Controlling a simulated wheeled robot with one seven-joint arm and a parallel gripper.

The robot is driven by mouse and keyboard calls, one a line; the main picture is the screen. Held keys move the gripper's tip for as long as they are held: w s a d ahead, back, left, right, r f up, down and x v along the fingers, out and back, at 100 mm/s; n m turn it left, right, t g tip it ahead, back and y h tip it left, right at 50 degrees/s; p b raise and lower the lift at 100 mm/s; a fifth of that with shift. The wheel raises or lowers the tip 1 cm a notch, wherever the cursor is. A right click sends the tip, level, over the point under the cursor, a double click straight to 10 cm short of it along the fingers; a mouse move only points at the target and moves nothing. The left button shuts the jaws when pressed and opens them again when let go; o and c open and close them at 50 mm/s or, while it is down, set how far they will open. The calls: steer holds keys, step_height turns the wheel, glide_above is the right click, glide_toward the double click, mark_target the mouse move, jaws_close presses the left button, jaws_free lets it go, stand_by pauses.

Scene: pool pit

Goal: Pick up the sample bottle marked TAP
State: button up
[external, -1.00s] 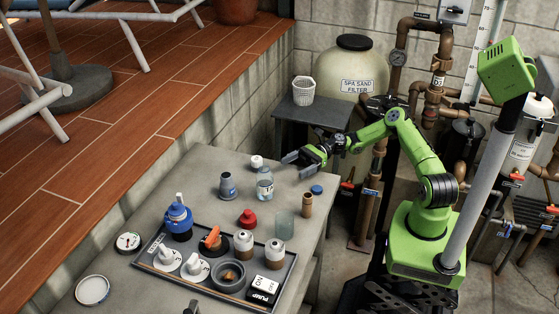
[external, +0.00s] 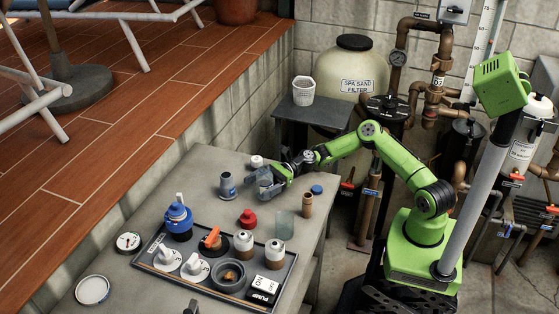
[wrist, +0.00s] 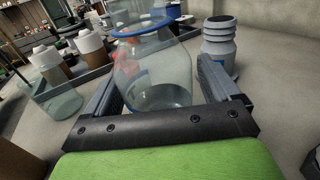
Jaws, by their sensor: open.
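A clear bottle with a blue ring near its top (wrist: 152,78) stands upright between the two fingers of my gripper (wrist: 160,88) in the wrist view. The fingers are apart, one on each side of it, and I cannot tell whether either touches it. No TAP marking can be read on it here. In the external view my gripper (external: 265,183) is low over the grey table and hides most of this bottle.
A grey-blue bottle (external: 227,186) stands close left of my gripper, with a small white-capped item (external: 257,162) behind. A red item (external: 247,219), a clear glass (external: 284,225) and a brown cylinder (external: 307,205) stand nearby. A loaded tray (external: 160,275) lies in front.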

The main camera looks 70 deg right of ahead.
steer(key=c, duration=1.1)
steer(key=shift+r, duration=0.1)
steer(key=shift+c, duration=0.2)
